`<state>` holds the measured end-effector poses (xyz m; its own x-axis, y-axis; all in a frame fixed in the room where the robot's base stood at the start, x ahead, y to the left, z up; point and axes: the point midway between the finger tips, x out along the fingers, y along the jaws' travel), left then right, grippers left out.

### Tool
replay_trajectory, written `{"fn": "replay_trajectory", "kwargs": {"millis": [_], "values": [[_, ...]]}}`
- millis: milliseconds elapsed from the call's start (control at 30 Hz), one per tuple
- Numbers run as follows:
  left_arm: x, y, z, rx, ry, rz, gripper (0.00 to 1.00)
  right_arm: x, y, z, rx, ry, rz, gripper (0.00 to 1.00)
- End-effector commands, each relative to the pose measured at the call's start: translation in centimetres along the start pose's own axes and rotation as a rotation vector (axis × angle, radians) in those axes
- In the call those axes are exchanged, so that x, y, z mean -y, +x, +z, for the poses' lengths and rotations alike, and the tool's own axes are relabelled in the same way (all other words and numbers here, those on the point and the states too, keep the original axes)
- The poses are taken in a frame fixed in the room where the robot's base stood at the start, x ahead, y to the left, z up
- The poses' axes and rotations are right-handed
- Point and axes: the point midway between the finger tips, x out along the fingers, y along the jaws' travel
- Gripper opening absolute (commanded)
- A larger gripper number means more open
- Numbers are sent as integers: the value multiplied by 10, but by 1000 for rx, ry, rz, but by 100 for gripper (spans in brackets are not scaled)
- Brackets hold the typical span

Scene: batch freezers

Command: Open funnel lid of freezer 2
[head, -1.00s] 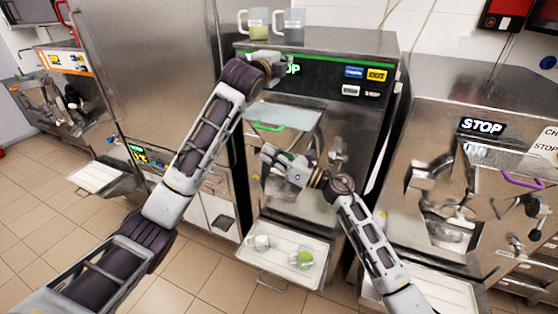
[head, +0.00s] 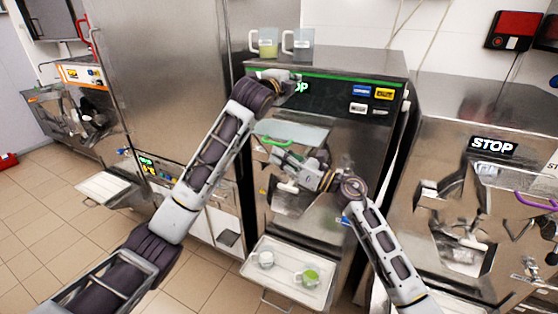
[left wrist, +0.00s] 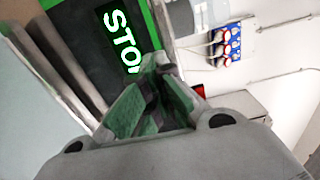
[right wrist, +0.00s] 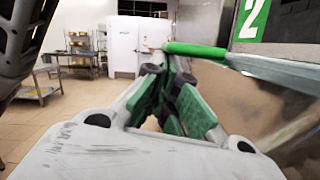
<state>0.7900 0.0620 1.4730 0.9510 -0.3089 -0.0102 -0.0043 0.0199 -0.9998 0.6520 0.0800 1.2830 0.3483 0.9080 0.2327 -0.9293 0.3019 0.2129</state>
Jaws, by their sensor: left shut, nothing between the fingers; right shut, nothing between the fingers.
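Freezer 2 (head: 330,110) is the middle machine in the head view, with a green strip and a STOP display. Its funnel lid (head: 305,135) is a pale flat panel with a green handle (head: 277,141) at its front; it looks closed. My right gripper (head: 275,157) is shut and empty, just below the handle. In the right wrist view the green handle (right wrist: 195,50) lies just beyond and right of the fingertips; contact cannot be told. My left gripper (head: 297,77) is shut and empty by the freezer's STOP display (left wrist: 122,40), which shows in the left wrist view.
Two clear jugs (head: 268,43) stand on top of freezer 2. A pull-out tray (head: 250,268) below holds a white cup (head: 265,259) and a green-filled cup (head: 308,276). Another freezer (head: 490,180) with a purple handle stands to the right. A tall steel cabinet (head: 160,70) stands left.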

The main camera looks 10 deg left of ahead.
Motion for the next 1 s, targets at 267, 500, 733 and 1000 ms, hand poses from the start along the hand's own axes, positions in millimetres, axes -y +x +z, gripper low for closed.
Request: {"fn": "replay_trajectory", "kwargs": {"millis": [267,500,733,1000], "values": [[0,0,0,0,0,0,0,-2,2,7,1,0,0,0],[0,0,0,0,0,0,14,-2,2,7,1,0,0,0],[0,0,0,0,0,0,30,-2,2,7,1,0,0,0],[0,-1,0,0,0,0,30,-2,2,7,1,0,0,0]]}}
